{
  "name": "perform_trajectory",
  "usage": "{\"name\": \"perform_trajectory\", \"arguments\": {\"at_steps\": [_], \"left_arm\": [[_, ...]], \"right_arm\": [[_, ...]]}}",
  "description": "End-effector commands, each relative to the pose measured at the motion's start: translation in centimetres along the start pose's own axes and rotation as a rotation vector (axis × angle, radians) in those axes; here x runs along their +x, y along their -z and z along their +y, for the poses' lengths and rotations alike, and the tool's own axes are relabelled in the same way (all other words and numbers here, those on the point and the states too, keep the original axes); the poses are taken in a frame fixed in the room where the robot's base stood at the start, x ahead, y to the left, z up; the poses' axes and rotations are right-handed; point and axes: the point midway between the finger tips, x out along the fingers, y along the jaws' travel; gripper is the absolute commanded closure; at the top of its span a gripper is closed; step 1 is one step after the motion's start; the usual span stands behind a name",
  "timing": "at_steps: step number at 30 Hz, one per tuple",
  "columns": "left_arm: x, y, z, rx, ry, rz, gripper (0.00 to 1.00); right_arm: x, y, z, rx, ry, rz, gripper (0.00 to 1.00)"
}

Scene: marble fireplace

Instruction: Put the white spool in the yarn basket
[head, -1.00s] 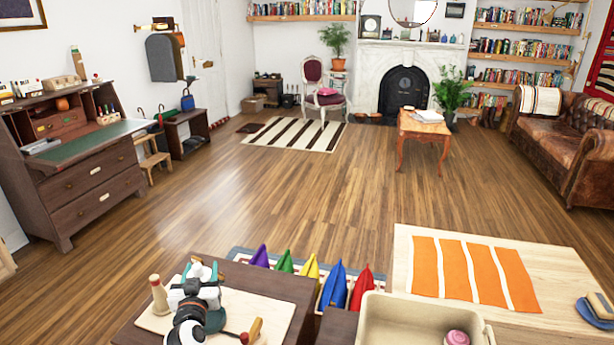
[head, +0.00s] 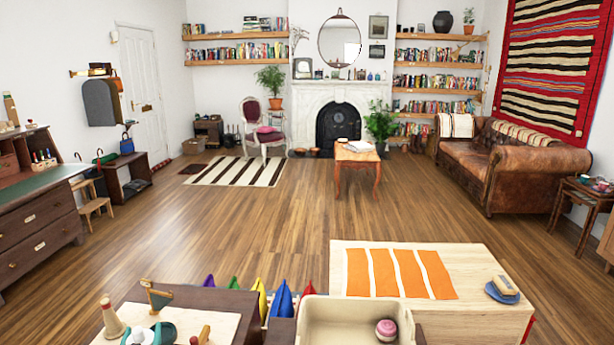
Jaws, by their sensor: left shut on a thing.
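My left gripper (head: 142,337) shows only in part at the bottom left, over a light board on the dark table. It is shut on a small white thing that appears to be the white spool; the bottom edge and the gripper hide most of it. The cream open bin (head: 310,322), apparently the yarn basket, stands at the bottom middle, well to the gripper's right. A pink ball or spool (head: 386,329) lies inside it. My right gripper is not in view.
A pale wooden table (head: 470,267) with an orange striped cloth (head: 385,274) lies beyond.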

Motion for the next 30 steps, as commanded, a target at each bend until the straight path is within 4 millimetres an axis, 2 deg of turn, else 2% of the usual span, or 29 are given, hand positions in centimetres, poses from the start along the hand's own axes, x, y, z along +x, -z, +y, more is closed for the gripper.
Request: {"name": "perform_trajectory", "arguments": {"at_steps": [8, 14, 17, 19, 24, 27, 30], "left_arm": [[-4.0, 0.4, -1.8, 0.001, 0.049, 0.001, 0.7], [-8.2, 0.4, -3.7, 0.0, 0.102, 0.002, 0.7], [-11.4, 0.2, -5.1, 0.0, 0.141, 0.003, 0.7], [-14.2, -0.3, -6.3, -0.002, 0.174, 0.003, 0.7], [-21.0, -2.4, -8.7, -0.003, 0.246, 0.003, 0.7], [-23.9, -3.8, -9.6, -0.003, 0.273, 0.002, 0.7], [-25.9, -4.9, -10.1, -0.002, 0.289, 0.001, 0.7]], "right_arm": [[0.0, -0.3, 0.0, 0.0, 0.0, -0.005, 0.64], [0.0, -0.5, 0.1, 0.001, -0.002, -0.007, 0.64], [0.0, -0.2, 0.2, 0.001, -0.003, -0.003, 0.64], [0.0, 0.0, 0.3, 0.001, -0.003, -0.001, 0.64], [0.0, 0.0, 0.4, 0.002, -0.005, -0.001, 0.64], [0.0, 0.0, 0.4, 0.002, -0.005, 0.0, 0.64], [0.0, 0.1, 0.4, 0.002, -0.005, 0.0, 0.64]]}}
